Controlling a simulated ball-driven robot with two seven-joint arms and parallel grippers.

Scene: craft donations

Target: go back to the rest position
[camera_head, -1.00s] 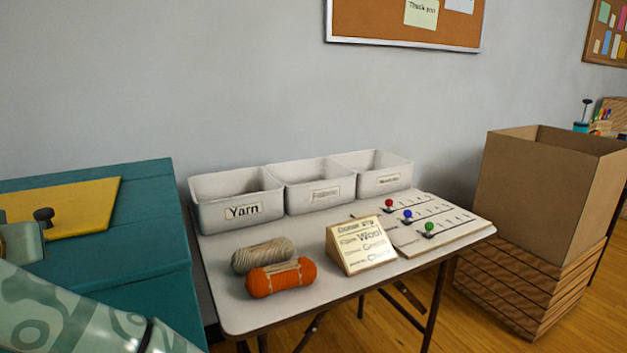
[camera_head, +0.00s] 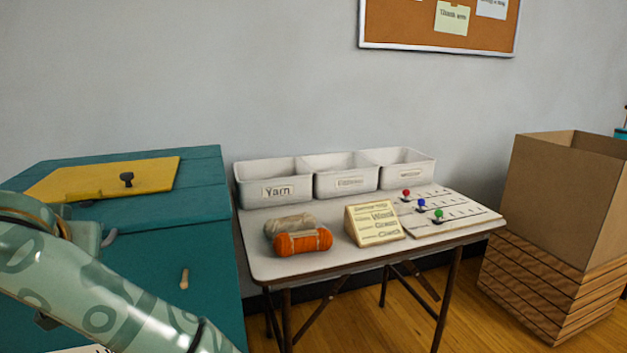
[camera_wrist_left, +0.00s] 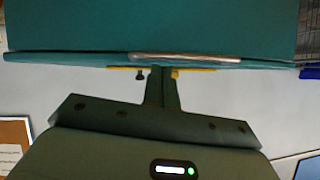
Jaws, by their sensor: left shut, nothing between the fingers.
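My left arm (camera_head: 100,295) crosses the lower left of the head view, in front of a teal chest (camera_head: 205,235). I cannot make out its fingers there. In the left wrist view my left gripper (camera_wrist_left: 161,72) is shut and empty. Its tips are seen against the chest (camera_wrist_left: 200,28) and the thin yellow edge of its panel; I cannot tell how far apart they are. My right gripper is in neither view.
A yellow panel with a dark knob (camera_head: 126,179) lies on the chest. Right of it, a table (camera_head: 270,265) holds white bins (camera_head: 275,181), two yarn skeins (camera_head: 300,242), a sign (camera_head: 375,226) and a slider board (camera_head: 455,222). A cardboard box (camera_head: 560,185) stands on a wooden crate (camera_head: 535,290).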

